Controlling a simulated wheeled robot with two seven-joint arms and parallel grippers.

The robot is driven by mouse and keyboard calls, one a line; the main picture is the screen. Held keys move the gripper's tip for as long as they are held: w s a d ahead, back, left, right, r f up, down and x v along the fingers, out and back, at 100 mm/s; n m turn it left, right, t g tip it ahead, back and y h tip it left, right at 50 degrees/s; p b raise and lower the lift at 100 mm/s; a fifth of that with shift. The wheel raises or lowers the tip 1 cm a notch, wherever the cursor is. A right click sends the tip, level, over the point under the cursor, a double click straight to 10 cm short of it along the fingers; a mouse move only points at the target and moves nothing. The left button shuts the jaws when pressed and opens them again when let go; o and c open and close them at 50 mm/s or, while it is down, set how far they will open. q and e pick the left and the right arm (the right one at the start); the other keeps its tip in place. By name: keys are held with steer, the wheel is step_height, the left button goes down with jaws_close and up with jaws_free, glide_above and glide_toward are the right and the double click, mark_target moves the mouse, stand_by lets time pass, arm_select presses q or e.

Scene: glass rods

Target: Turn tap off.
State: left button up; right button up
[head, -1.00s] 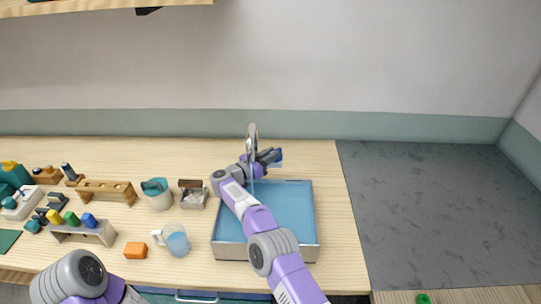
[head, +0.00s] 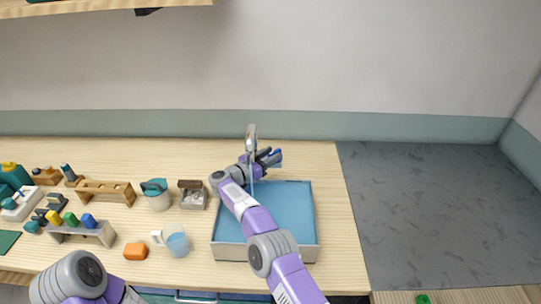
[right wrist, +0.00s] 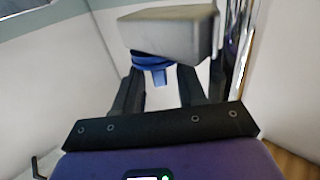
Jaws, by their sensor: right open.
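The tap (head: 251,138) has a grey curved spout rising at the back of the sink. A thin pale stream (head: 252,178) shows below the spout, in front of my right arm. My right gripper (head: 269,157) is just right of the spout, with its dark fingers apart. A small blue part (head: 278,164) shows at the fingertips. In the right wrist view, a grey block with a blue band and blue tab (right wrist: 158,76) sits at the open fingers (right wrist: 160,90). The tab is between the fingers; contact cannot be told. My left gripper is out of view.
The blue-floored sink (head: 290,215) lies under my right arm. The grey surface (head: 430,210) at right is clear.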

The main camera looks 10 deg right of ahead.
steer(key=v, duration=0.7)
steer(key=shift+a, duration=0.15)
